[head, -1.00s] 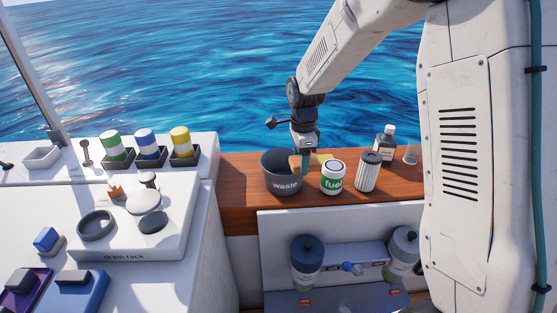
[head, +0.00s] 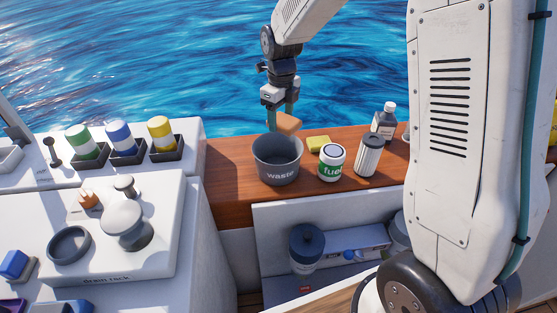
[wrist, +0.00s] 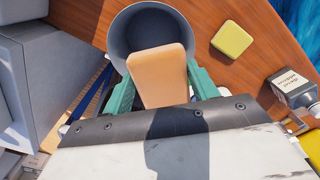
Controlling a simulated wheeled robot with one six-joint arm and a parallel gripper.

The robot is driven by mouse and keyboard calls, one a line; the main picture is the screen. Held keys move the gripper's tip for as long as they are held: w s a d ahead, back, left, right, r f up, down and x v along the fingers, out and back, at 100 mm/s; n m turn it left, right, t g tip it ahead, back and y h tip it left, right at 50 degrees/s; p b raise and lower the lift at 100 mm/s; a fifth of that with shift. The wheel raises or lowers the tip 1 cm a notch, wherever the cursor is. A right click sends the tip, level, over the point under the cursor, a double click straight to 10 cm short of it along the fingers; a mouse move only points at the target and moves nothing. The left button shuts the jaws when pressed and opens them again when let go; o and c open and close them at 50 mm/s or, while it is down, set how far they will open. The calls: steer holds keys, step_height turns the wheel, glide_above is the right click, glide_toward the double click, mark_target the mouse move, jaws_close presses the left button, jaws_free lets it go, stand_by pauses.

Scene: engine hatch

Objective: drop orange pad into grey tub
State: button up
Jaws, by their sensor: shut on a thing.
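The orange pad (head: 289,124) is held in my gripper (head: 283,112), above the back right part of the grey tub's opening. The tub (head: 278,165) is dark grey, upright, marked "waste", and stands on the wooden counter. In the wrist view the pad (wrist: 160,78) sits between the two green fingers of my gripper (wrist: 160,88), with the tub (wrist: 118,35) beneath and beyond it. The pad covers part of the tub's inside. The visible part of the tub's inside looks empty.
A yellow sponge (head: 319,144), a white "fuel" can (head: 332,163), a ribbed filter (head: 369,156) and a dark bottle (head: 384,120) stand right of the tub. The drain rack (head: 120,255) is at left. Bare wood (head: 230,170) lies left of the tub.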

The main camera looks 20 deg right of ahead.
steer(key=shift+f, duration=0.95)
steer(key=o, duration=1)
steer(key=shift+c, duration=0.2)
step_height(320, 180, up, 8)
steer(key=shift+f, duration=0.1)
